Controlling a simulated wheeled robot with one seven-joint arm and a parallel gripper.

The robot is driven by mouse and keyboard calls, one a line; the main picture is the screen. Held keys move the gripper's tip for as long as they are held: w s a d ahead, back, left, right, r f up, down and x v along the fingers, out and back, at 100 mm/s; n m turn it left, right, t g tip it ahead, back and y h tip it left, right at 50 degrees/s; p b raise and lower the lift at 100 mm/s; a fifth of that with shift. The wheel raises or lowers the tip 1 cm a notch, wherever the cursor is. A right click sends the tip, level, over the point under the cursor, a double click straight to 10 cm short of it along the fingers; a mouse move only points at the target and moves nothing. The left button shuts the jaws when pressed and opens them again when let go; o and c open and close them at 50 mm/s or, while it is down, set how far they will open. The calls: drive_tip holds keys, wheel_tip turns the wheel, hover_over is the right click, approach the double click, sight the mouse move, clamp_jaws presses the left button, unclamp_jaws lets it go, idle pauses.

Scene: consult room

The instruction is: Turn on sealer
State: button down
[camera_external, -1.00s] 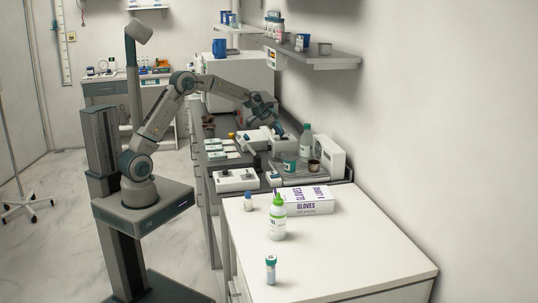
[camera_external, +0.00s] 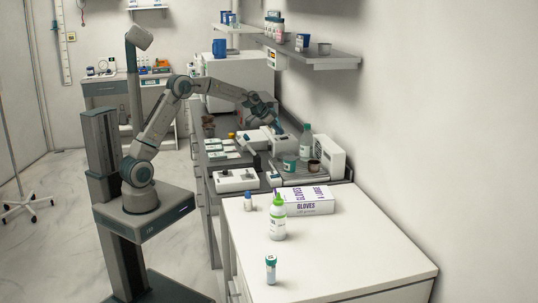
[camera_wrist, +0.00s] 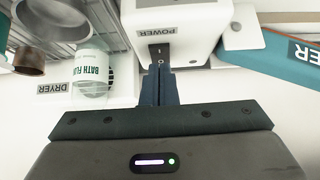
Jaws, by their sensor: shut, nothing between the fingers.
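A white machine with a "POWER" label (camera_wrist: 171,31) is at the top middle of the wrist view. A small dark rocker switch (camera_wrist: 159,52) sits on its face below the label. My gripper (camera_wrist: 160,84) is shut and empty, its fingertips pointing at the switch and just below it in the picture; whether they touch it I cannot tell. My gripper partly hides that spot.
A bottle (camera_external: 305,140) and a white box-shaped device (camera_external: 331,158) stand near my gripper.

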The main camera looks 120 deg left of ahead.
drive_tip(key=shift+r, duration=0.2)
drive_tip(key=shift+r, duration=0.4)
wheel_tip(320, 180, up, 3)
drive_tip(key=shift+s+d+r+p, duration=0.1)
drive_tip(key=shift+s+d+p, duration=0.05)
drive_tip(key=shift+p, duration=0.7)
drive_tip(key=s+d+f+b+v, duration=0.1)
drive_tip(key=b+v, duration=0.2)
drive_tip(key=v, duration=0.6)
drive_tip(key=shift+s+d, duration=0.25)
